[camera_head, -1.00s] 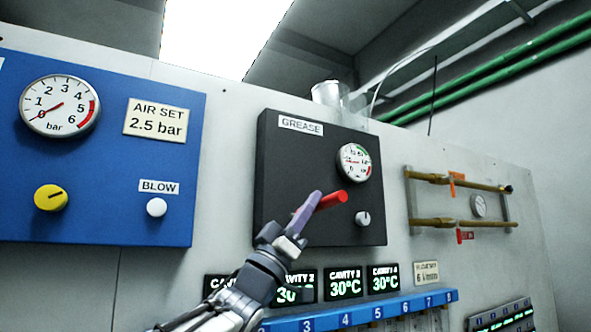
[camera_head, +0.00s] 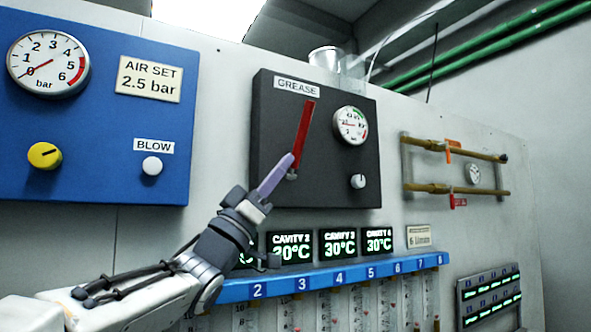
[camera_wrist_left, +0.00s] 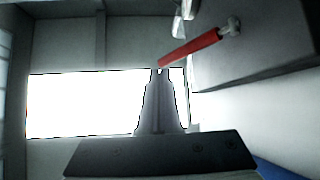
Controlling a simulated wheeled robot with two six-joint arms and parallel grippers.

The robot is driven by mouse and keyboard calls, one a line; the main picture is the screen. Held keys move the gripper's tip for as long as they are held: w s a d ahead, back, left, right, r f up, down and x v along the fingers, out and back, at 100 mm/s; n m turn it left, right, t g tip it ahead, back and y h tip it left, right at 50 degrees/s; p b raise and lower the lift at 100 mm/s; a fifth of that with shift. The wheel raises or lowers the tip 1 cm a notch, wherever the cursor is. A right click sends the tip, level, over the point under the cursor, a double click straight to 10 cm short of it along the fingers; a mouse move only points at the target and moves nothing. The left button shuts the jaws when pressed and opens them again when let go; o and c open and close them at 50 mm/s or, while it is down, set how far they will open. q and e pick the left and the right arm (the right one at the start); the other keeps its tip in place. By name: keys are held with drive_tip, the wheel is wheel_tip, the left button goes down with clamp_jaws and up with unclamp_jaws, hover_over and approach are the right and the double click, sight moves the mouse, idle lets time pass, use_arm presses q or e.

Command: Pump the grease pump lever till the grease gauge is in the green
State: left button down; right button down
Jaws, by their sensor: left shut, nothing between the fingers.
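The grease pump lever (camera_head: 305,135) is a red bar on the front of the black grease box (camera_head: 265,110). It stands nearly upright, leaning a little right at the top. It also shows in the left wrist view (camera_wrist_left: 190,47), beside the dark box. The round grease gauge (camera_head: 350,126) sits right of the lever; its green arc is at the top, and the needle is too small to read surely. My left gripper (camera_head: 291,157) is shut and empty, its tips by the lower part of the lever; in the left wrist view its tips (camera_wrist_left: 160,73) are near one lever end. I cannot tell if they touch.
A small white knob (camera_head: 358,181) is below the gauge. A blue panel (camera_head: 100,190) with a dial and knobs is on the left. Cavity displays (camera_head: 340,243) and a blue numbered rail (camera_head: 330,278) lie below the box. Brass pipes (camera_head: 455,188) are on the right.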

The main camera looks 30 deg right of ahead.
use_arm(q)
drive_tip(key=shift+b+v, duration=0.5)
drive_tip(key=shift+v, duration=1)
drive_tip(key=shift+w, duration=0.15)
